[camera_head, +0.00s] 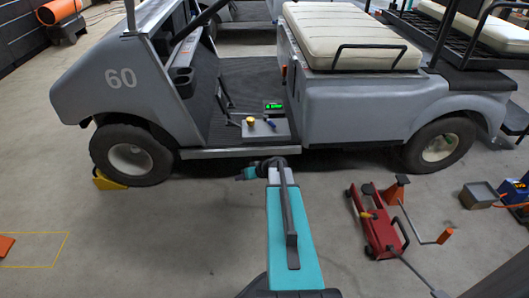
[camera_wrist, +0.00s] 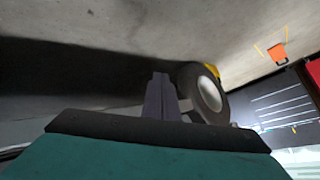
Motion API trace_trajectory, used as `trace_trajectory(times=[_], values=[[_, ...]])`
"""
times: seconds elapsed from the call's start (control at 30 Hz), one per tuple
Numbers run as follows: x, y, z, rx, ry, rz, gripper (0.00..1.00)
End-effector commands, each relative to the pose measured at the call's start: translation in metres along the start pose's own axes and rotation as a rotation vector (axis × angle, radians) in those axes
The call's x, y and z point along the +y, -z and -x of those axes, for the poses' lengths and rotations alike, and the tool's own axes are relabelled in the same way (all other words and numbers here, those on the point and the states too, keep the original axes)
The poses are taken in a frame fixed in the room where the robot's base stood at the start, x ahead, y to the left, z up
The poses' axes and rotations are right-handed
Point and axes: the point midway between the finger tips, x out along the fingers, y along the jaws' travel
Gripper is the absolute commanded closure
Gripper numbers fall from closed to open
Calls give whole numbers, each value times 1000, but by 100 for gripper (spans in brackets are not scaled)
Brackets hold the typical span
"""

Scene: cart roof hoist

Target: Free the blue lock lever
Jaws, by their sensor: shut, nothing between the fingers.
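A small blue lever (camera_head: 271,124) sits on a grey box (camera_head: 262,131) on the floor of the grey cart. The lever's exact position is too small to tell. My gripper (camera_head: 240,177) is in front of the cart's sill, nearer the camera than the lever and apart from it, pointing left. In the wrist view my gripper's fingers (camera_wrist: 160,77) are together and empty. The lever does not show in the wrist view.
The cart's sill (camera_head: 235,152) lies just behind my gripper. A yellow chock (camera_head: 108,181) is at the front wheel (camera_head: 131,156). A red floor jack (camera_head: 378,222) and an orange stand (camera_head: 396,190) are on the right. The floor at left is mostly clear.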

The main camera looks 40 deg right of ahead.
Motion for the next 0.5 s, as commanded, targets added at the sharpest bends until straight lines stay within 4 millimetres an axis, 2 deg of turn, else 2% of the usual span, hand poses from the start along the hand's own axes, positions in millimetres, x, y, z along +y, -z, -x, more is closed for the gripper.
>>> trace_trajectory(times=[0.03,0.2,0.33,0.5], values=[[-21,-22,-13,-53,17,-2,100],[-75,-87,-44,-221,46,-12,100],[-112,-140,-58,-351,54,-16,100],[-153,-208,-66,-518,41,-10,100]])
